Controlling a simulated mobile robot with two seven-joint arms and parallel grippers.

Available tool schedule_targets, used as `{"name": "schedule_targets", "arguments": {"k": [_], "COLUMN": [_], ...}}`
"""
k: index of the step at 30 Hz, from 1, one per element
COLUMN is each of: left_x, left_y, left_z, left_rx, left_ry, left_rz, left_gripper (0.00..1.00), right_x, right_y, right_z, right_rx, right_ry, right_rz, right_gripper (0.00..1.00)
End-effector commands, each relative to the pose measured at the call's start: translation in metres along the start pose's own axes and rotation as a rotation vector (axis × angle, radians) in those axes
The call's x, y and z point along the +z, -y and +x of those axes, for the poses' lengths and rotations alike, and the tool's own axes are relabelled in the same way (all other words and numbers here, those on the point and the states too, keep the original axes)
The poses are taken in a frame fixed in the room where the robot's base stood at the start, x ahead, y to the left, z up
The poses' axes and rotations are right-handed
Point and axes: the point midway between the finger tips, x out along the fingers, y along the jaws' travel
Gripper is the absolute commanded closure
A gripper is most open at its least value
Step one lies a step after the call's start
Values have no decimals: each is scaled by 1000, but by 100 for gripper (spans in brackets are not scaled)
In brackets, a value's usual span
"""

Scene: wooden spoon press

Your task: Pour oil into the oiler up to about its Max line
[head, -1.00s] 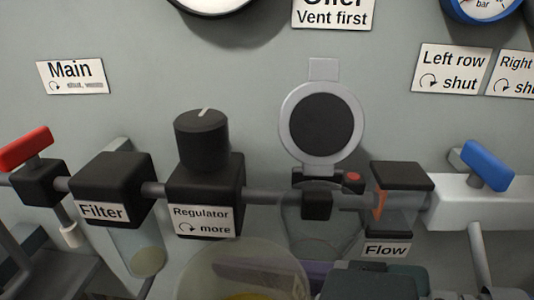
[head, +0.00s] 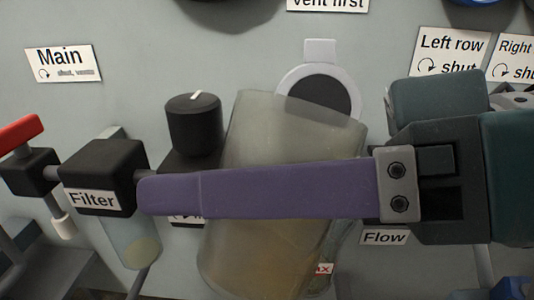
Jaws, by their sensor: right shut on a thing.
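My right gripper (head: 265,188) comes in from the right, its purple finger lying across a translucent jug (head: 292,125) and shut on it. The jug is raised and slightly tilted in front of the oiler, with amber oil (head: 245,250) showing dimly in its lower part. Behind it, the oiler's open round lid (head: 318,85) shows above the jug's rim. The oiler's bowl is mostly hidden; a bit of its clear side and a red-lettered mark (head: 323,269) show at the jug's lower right. I cannot see the oil level in the oiler. My left gripper is not in view.
The regulator knob (head: 194,122) and the filter (head: 103,175) stand left of the jug. A red-handled valve (head: 20,133) is at the far left. The Flow label (head: 385,237) shows below my right gripper.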

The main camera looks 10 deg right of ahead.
Motion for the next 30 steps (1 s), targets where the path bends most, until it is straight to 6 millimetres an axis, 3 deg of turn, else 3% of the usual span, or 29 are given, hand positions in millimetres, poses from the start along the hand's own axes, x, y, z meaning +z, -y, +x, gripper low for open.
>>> {"name": "schedule_targets", "arguments": {"k": [14, 30], "left_x": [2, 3], "left_y": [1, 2], "left_z": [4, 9], "left_rx": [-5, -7], "left_ry": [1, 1], "left_rz": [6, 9], "left_gripper": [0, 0], "right_x": [-22, -21], "right_y": [2, 1], "right_z": [-9, -9], "right_rx": [-130, -186], "right_ry": [-50, -69], "right_rz": [309, 436], "right_gripper": [82, 82]}}
